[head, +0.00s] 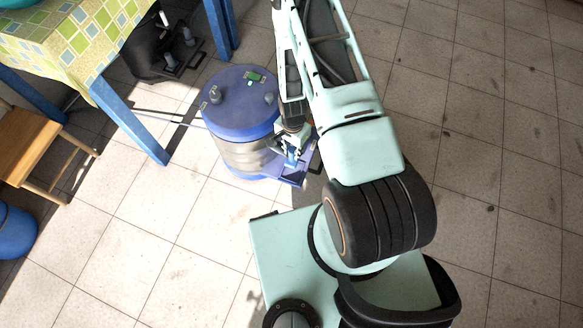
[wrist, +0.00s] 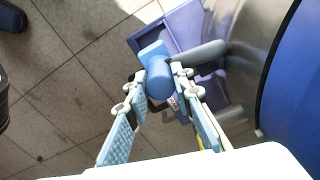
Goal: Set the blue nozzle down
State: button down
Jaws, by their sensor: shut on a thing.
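The blue nozzle (wrist: 154,68) is between the fingertips of my gripper (wrist: 157,83) in the wrist view. My gripper is shut on it. A grey rounded tube (wrist: 203,52) shows right beside the nozzle; I cannot tell whether they are joined. In the head view my gripper (head: 290,150) is at the front right side of a drum, and the small blue nozzle is partly hidden by the fingers. A purple-blue tray (wrist: 185,22) lies below the nozzle in the wrist view; I cannot tell whether they touch.
The drum (head: 240,118) has a blue lid and a silver body, close beside my gripper. A table with a checked cloth (head: 75,42) and blue legs stands at the upper left. A wooden stool (head: 32,140) is at the left edge. The tiled floor at right is clear.

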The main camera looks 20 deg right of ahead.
aim_at(292, 162)
notch_tip(292, 162, down, 9)
jog(key=shift+f+b, duration=0.1)
jog(key=shift+b, duration=1.1)
jog(key=shift+f, duration=0.2)
jog(key=c, duration=1.7)
grip_release()
jog(key=shift+r, duration=0.1)
notch_tip(292, 162, up, 12)
jog(key=p, duration=0.3)
jog(key=shift+r+p, duration=0.15)
jog(key=shift+p, duration=0.2)
